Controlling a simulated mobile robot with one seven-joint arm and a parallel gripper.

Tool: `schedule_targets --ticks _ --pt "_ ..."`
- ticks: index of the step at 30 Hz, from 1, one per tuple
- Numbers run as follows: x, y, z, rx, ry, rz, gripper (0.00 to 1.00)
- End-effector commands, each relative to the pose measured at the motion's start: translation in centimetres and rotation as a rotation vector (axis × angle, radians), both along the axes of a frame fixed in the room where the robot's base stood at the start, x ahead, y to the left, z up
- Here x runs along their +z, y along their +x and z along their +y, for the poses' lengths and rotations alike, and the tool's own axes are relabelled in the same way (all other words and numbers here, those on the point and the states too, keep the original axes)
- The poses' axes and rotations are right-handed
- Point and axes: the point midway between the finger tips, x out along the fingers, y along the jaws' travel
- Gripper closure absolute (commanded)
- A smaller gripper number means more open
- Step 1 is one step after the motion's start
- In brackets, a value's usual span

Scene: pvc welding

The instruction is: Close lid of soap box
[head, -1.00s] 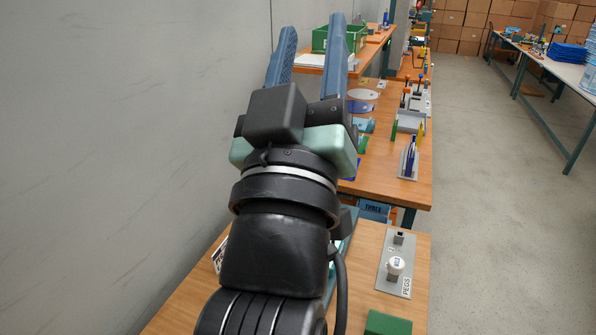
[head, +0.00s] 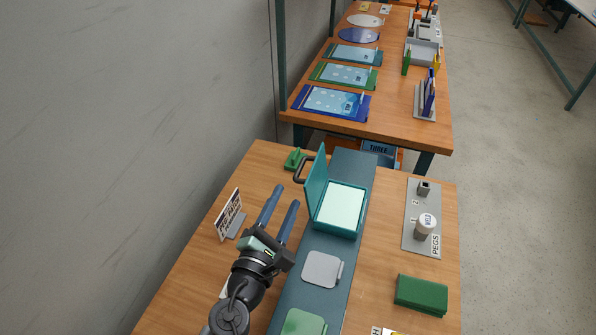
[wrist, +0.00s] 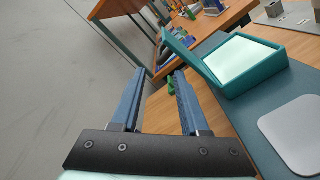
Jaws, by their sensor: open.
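A teal soap box (head: 339,208) stands on a dark blue-grey strip on the near table, with a pale block inside. Its teal lid (head: 317,185) is open, standing upright on the box's left side. The box (wrist: 240,66) and the raised lid (wrist: 188,52) also show in the wrist view, right of my fingers. My gripper (head: 284,196) is open and empty, to the left of the lid and apart from it. Its two blue fingers (wrist: 154,88) point ahead, with nothing between them.
A sign on a stand (head: 231,217) is left of my gripper. A grey rounded plate (head: 322,269) lies on the strip (head: 297,281) in front of the box. A pegs board (head: 411,231) and a green block (head: 421,294) are at the right. A green clip-like item (head: 295,159) is behind.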

Motion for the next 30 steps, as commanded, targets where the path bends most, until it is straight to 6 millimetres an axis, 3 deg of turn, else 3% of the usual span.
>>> schedule_targets --ticks 6,12,26,30 --pt "0.1 4.5 -1.6 -0.002 0.002 -0.003 0.55" --pt "0.0 7.1 -2.3 0.0 0.002 -0.002 0.55" --pt "0.1 8.2 -2.7 -0.001 0.004 -0.002 0.55" --pt "0.1 8.2 -2.7 0.001 0.004 -0.002 0.81"
